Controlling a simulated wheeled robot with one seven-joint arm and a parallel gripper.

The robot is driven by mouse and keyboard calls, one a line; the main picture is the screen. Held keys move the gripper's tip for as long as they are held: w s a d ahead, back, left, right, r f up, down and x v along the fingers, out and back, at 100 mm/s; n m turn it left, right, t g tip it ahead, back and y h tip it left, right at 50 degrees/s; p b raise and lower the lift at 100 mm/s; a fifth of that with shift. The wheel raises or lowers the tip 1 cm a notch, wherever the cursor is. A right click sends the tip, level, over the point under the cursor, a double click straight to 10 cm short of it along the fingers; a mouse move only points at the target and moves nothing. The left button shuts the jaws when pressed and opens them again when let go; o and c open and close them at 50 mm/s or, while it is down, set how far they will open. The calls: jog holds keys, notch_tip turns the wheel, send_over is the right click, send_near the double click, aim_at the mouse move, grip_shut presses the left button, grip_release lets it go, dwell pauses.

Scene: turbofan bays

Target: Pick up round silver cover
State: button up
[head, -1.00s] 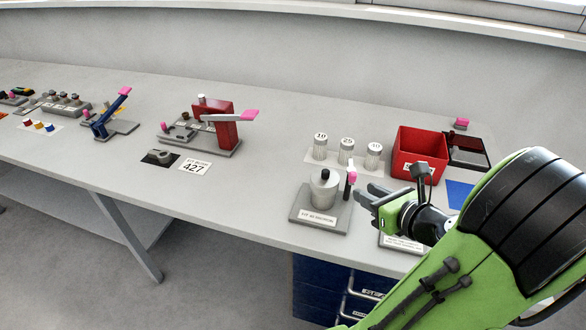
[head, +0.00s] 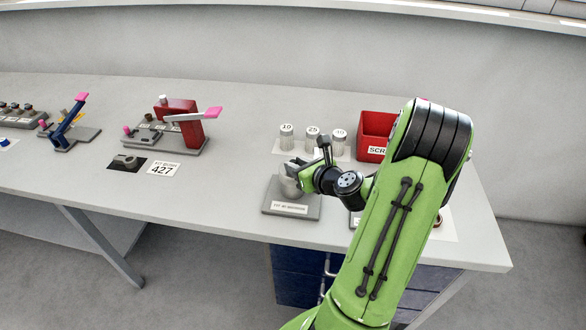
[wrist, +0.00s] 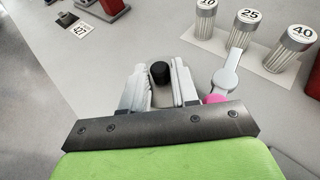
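The round silver cover (head: 288,187) is a cylinder with a black knob (wrist: 160,72) on top. It stands on a grey labelled base plate (head: 292,208) near the bench's front edge. My gripper (head: 291,168) is at the top of the cover and partly hides it in the head view. In the wrist view my gripper (wrist: 160,76) has its two fingers apart, one on each side of the black knob, with little gap. No firm contact shows. The cover's body is mostly hidden between the fingers there.
Several numbered ribbed silver cylinders (head: 312,137) stand behind the cover. A pink-tipped lever (wrist: 228,78) is close to the right finger. A red scrap box (head: 376,132) is behind my arm.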

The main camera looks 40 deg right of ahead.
grip_shut()
